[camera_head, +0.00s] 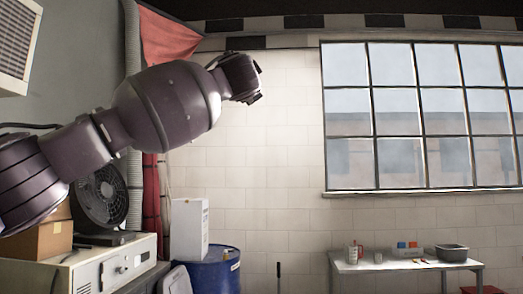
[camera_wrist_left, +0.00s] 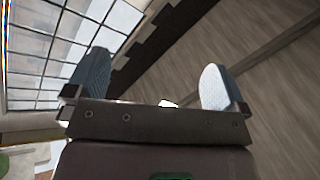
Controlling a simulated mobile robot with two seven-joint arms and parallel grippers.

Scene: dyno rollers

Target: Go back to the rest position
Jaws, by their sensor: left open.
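My left arm comes in from the left in the head view, raised and stretched out in front of the tiled wall. Its far end, at the left gripper (camera_head: 250,85), is up near the upper middle; the fingers are hard to make out there. In the left wrist view my left gripper (camera_wrist_left: 157,88) shows two grey-blue fingers wide apart with nothing between them. Beyond them are the ceiling and the window. My right gripper is in neither view.
At lower left are a black fan (camera_head: 100,196), a cardboard box (camera_head: 45,240), a white box (camera_head: 189,228) and a blue barrel (camera_head: 215,270).

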